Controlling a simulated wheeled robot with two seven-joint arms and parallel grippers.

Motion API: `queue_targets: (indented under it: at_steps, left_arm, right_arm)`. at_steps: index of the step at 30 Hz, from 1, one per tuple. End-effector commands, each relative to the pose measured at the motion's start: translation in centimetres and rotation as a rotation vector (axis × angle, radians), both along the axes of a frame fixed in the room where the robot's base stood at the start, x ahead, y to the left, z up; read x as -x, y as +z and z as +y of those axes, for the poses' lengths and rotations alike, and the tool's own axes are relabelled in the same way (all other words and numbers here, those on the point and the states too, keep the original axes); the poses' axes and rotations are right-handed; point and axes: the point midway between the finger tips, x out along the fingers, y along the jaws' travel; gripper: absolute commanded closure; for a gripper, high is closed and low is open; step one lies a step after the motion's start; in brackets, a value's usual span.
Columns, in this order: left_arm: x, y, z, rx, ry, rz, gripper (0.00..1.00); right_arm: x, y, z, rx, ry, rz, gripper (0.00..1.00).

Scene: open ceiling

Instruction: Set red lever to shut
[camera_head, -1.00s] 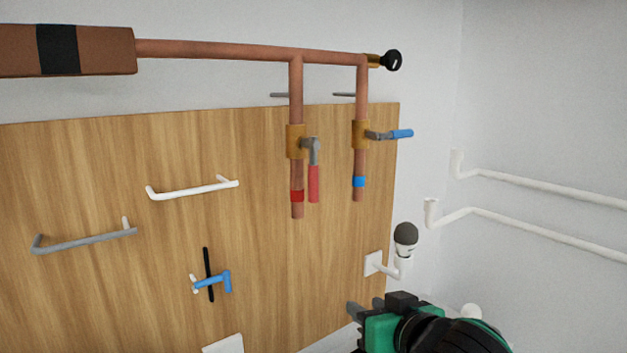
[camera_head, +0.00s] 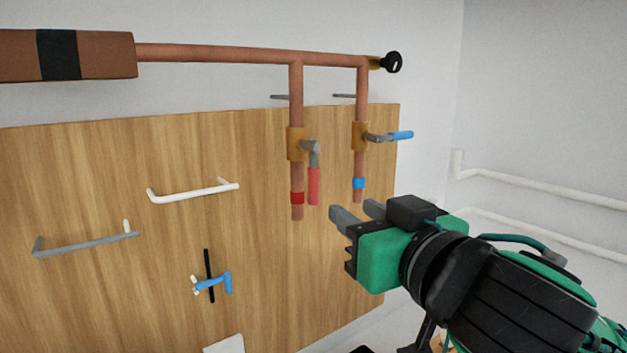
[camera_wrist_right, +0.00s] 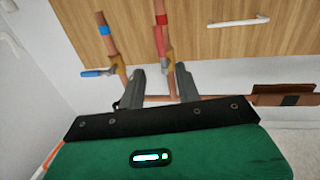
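The red lever (camera_head: 314,184) hangs straight down from its brass valve (camera_head: 296,143), along the left copper pipe with a red band (camera_head: 297,198). In the right wrist view the red lever (camera_wrist_right: 162,38) shows beyond the fingers, beside its pipe. My right gripper (camera_head: 357,213) is to the right of and below the red lever in the head view, apart from it. Its two fingers (camera_wrist_right: 161,85) are spread with nothing between them. My left gripper is not in view.
A blue lever (camera_head: 401,135) sticks out to the right from the neighbouring pipe (camera_head: 361,90). White and grey handles (camera_head: 193,191) and a blue-handled fitting (camera_head: 212,281) are on the wooden board (camera_head: 100,180). White rails (camera_head: 540,180) run along the right wall.

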Motion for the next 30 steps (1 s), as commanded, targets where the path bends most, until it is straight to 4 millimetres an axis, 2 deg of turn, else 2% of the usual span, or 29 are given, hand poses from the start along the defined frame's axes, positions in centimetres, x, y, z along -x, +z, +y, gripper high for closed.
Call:
queue_targets:
  at_steps: [5,19,24,30]
  left_arm:
    - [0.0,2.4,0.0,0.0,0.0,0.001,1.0]
    - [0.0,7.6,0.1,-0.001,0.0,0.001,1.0]
    - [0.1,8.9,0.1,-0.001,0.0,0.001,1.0]
    - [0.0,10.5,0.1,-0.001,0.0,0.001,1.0]
  right_arm:
    - [-0.8,0.6,0.3,-0.001,-0.003,0.004,0.66]
    - [-2.3,0.5,1.1,0.003,0.001,0.002,0.66]
    - [-6.1,0.4,2.8,0.004,-0.002,0.002,0.66]
    - [-9.7,0.4,4.4,0.003,0.0,0.001,0.66]
